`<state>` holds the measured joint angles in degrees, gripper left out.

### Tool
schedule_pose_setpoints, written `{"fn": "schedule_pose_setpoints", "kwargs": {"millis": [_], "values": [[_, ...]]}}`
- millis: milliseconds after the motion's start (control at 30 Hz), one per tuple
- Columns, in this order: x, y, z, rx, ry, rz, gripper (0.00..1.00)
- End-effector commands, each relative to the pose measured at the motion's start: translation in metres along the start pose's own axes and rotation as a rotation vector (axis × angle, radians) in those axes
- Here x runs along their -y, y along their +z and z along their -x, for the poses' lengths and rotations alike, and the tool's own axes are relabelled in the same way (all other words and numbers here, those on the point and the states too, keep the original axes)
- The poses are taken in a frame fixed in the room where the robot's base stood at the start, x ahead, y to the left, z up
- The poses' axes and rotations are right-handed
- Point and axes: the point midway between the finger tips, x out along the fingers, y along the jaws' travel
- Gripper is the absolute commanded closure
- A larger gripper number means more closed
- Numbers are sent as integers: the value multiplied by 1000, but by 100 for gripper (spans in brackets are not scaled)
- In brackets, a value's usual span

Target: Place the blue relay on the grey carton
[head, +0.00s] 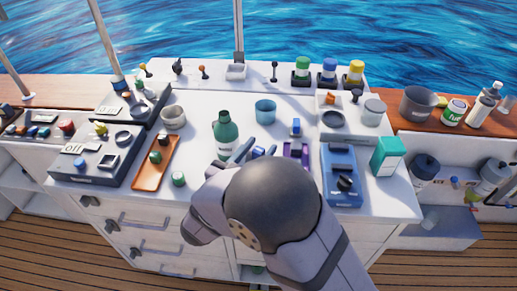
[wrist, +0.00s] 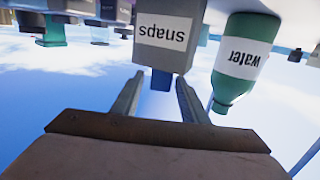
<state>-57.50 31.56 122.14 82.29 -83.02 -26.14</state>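The wrist view is upside down. In it a grey carton (wrist: 165,48) labelled "snaps" stands ahead of my gripper. The blue relay (wrist: 160,81) shows against the carton's upper end and appears to rest on top of it. My gripper (wrist: 161,76) is open, with one finger on each side of the relay and a visible gap to each. In the head view my gripper (head: 256,150) is at the middle of the white counter, and the blue relay (head: 258,153) shows between its fingers. My arm hides the carton there.
A green water bottle (head: 225,132) stands close to the left of my gripper; it also shows in the wrist view (wrist: 243,60). A blue cup (head: 265,111) is behind. A purple tray (head: 303,148) and a blue case (head: 341,160) lie to the right, an orange tray (head: 151,172) to the left.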

Motion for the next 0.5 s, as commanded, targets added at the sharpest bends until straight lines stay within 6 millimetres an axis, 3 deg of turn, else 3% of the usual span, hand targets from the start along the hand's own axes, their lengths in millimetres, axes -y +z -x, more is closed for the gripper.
{"fn": "schedule_pose_setpoints", "kwargs": {"millis": [300, 500], "values": [[0, -5, 0, 0, 0, -1, 60], [2, -2, 21, 0, -6, -1, 60]]}}
